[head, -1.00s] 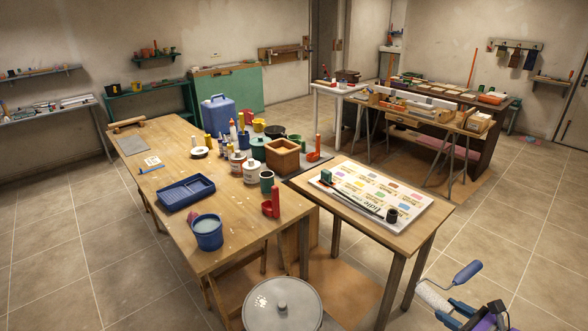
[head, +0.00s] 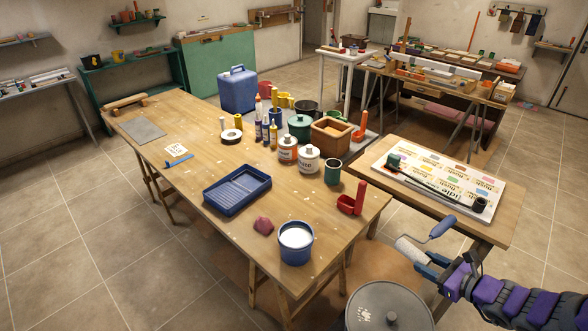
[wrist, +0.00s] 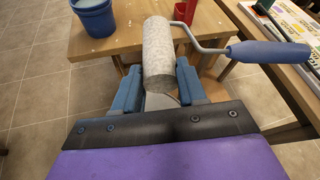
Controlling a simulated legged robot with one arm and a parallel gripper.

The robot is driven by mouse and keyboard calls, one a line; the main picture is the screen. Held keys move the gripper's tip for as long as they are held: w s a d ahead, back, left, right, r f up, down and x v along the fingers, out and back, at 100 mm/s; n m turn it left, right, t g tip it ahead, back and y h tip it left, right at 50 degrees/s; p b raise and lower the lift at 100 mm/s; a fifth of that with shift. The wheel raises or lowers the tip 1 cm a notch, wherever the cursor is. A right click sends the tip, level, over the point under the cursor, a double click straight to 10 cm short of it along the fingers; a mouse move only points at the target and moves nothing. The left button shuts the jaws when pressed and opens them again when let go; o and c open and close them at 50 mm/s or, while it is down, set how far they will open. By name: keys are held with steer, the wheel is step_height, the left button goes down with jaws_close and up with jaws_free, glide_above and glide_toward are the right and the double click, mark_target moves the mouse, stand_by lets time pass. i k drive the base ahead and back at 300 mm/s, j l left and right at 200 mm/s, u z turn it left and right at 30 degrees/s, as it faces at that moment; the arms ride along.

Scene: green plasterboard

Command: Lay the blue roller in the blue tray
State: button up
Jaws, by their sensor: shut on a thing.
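The roller has a blue handle (head: 443,226), a bent wire frame and a pale speckled sleeve (head: 411,251). My gripper (head: 424,264) is shut on the sleeve end, and the roller is held in the air near the right table's front corner. In the wrist view the sleeve (wrist: 158,48) sits between my blue fingers (wrist: 158,82), with the blue handle (wrist: 268,52) sticking out right. The blue tray (head: 237,187) lies on the big wooden table, left of and well away from my gripper. Its ribbed inside looks empty.
A blue bucket (head: 296,246) stands at the table's near end, with a dark red lump (head: 263,225) between it and the tray. A red holder (head: 352,199), tins and bottles stand farther right and back. A lidded grey bin (head: 388,308) is below.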

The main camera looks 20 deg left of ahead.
mark_target(232, 197)
steer(key=j, duration=2.75)
